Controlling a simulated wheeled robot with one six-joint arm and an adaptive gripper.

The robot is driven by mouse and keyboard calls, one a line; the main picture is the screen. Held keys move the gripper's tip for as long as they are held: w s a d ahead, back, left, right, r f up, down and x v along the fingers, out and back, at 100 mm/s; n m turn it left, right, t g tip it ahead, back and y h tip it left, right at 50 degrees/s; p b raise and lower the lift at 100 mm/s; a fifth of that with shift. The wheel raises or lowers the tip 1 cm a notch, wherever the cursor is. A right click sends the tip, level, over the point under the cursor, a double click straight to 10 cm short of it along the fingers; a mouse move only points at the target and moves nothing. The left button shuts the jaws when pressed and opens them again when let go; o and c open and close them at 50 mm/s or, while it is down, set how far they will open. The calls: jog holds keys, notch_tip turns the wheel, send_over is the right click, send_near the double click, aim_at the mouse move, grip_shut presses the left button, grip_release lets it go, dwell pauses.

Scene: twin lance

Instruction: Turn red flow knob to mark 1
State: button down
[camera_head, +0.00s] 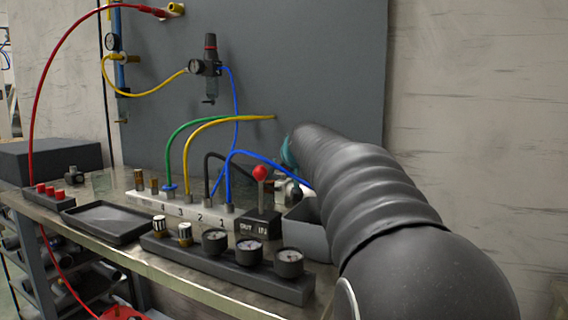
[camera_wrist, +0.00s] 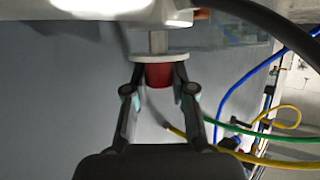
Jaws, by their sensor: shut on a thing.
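The red knob (camera_wrist: 159,76) shows in the wrist view at the upper middle, below a pale round disc (camera_wrist: 160,57) and a metal shaft. My gripper (camera_wrist: 159,73) has one finger on each side of the knob and is shut on it. No scale marks can be read around the knob. In the head view my arm hides the knob and most of the gripper; only a teal bit of the gripper (camera_head: 288,152) shows at the arm's far end.
A white manifold (camera_head: 150,199) numbered 1 to 4 carries green, yellow, black and blue hoses. A red-balled lever (camera_head: 261,174) stands on a block marked OUT and IN. Several gauges (camera_head: 249,250) line the bench front. A black tray (camera_head: 105,222) sits at left.

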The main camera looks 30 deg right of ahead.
jog(key=c, duration=1)
grip_release()
jog(key=shift+o, duration=0.2)
notch_tip(320, 180, up, 10)
jog(key=shift+f, duration=0.1)
